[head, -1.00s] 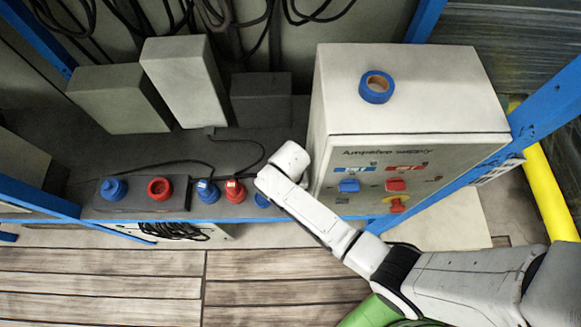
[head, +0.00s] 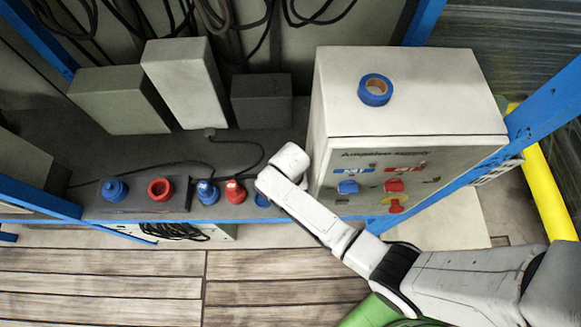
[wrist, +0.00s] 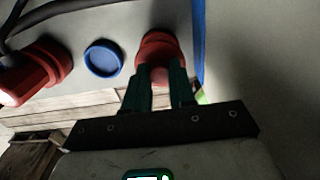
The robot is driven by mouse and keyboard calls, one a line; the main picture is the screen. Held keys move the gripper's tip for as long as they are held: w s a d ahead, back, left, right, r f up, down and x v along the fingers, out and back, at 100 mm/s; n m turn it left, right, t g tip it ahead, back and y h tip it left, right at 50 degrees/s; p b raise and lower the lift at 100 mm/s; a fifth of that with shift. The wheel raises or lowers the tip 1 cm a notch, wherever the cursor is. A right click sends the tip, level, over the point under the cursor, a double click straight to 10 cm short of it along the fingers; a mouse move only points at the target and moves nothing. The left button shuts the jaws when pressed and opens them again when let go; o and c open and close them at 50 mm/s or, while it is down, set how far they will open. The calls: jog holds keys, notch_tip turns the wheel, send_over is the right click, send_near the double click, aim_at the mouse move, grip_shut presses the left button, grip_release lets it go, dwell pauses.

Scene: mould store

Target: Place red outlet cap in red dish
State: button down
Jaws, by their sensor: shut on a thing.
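In the wrist view, my gripper (wrist: 152,88) has its two dark green fingers shut on the red outlet cap (wrist: 162,76), which shows as a rounded red piece between them. Red also shows just beyond the fingertips (wrist: 160,42); I cannot tell whether this is more of the cap or the red dish under it. I cannot tell whether the cap touches anything below. In the head view my white wrist hides the fingers, the cap and the spot where the red dish might be. An uncovered-looking red outlet (head: 160,188) sits on the dark strip at left.
A blue dish (wrist: 103,58) lies left of the cap, with a red plug (wrist: 35,72) beyond it. A blue outlet (head: 115,190) and a blue plug (head: 207,193) stand along the shelf. The supply box (head: 415,95) stands close right of my wrist, with blue tape (head: 375,90) on top.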

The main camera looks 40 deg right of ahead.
jog(key=shift+f+b, duration=0.3)
jog(key=shift+f, duration=0.45)
dwell(1.0)
jog(key=c, duration=0.9)
grip_release()
jog(key=shift+o, duration=0.6)
jog(key=o, duration=0.3)
jog(key=shift+r, duration=0.1)
